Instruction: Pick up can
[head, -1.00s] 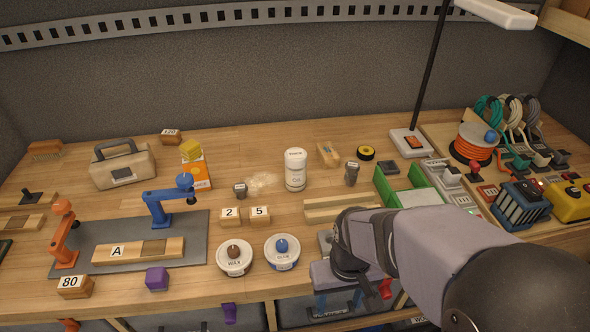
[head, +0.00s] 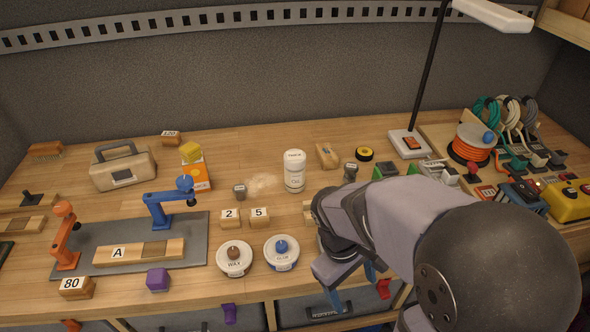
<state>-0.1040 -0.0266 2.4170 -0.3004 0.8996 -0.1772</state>
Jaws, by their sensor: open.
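The can (head: 295,171) is a white cylinder with a white lid and a printed label. It stands upright near the middle of the bench. My gripper (head: 350,288) is at the bench's front edge, right of and nearer than the can, and well apart from it. Its blue fingers are spread apart and point down, with nothing seen between them. My arm covers part of the bench to the right of the can.
A wax tin (head: 235,258) and a glue tin (head: 282,252) sit near the front edge. A lamp (head: 410,143) stands at the back right.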

